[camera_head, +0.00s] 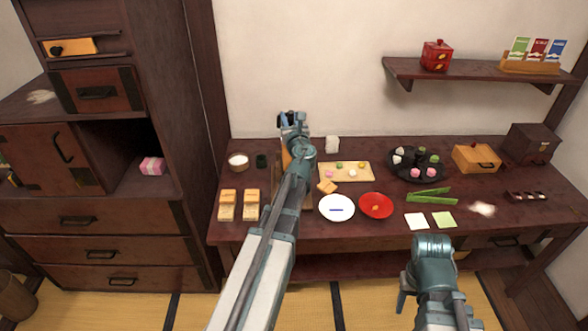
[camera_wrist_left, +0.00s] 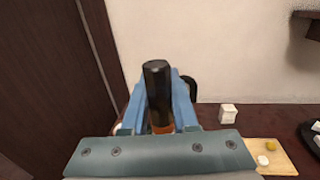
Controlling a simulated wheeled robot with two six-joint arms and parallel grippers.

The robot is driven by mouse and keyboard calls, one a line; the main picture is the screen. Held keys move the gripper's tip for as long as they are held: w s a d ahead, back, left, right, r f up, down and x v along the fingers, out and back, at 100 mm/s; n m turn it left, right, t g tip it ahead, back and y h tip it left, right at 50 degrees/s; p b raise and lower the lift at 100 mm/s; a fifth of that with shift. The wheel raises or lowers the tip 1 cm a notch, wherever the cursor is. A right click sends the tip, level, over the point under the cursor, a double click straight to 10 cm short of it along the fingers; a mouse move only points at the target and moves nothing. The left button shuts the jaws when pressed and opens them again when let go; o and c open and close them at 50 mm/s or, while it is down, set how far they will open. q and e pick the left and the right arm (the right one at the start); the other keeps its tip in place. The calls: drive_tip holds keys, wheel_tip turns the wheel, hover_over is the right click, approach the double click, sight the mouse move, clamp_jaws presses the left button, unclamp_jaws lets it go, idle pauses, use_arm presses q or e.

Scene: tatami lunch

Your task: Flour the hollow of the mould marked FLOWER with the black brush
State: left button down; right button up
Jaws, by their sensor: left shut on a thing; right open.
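My left gripper (camera_head: 292,120) is shut on a black cylindrical handle, which I take to be the black brush (camera_wrist_left: 157,85). The handle stands upright between the blue fingers in the left wrist view, above the back part of the table. Its lower end is hidden by the gripper, with a bit of orange showing there. Two wooden blocks, apparently moulds, the left one (camera_head: 227,205) and the right one (camera_head: 251,205), lie at the table's front left. Their markings are too small to read. A bowl of white powder (camera_head: 238,162) stands behind them. My right gripper (camera_head: 404,292) is open before the table.
My left arm hides part of the table and a wooden thing there. A tray (camera_head: 362,179) of sweets, a white plate (camera_head: 337,215), a red plate (camera_head: 376,212) and a black dish (camera_head: 396,175) fill the middle. A shelf (camera_head: 480,71) overhangs the right. A dark cabinet stands left.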

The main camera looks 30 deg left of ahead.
use_arm(q)
wheel_tip(320, 180, down, 18)
drive_tip(key=m+b, duration=0.1)
drive_tip(key=b, duration=1.6)
drive_tip(key=shift+d+f, duration=0.25)
drive_tip(key=shift+d, duration=0.05)
drive_tip(key=shift+w+b, duration=0.1)
drive_tip(key=shift+b, duration=0.2)
wheel_tip(320, 180, down, 6)
drive_tip(key=b, duration=0.5)
drive_tip(key=shift+r+b, duration=0.15)
drive_tip(key=shift+b, duration=0.2)
drive_tip(key=shift+f+b, duration=1.1)
drive_tip(key=shift+w+d, duration=0.1)
drive_tip(key=shift+d, duration=0.1)
drive_tip(key=shift+s+a, duration=0.25)
drive_tip(key=shift+a, duration=0.15)
drive_tip(key=shift+w+d, duration=0.1)
drive_tip(key=shift+w, duration=0.25)
drive_tip(key=shift+s+d, duration=0.2)
drive_tip(key=shift+s, duration=0.2)
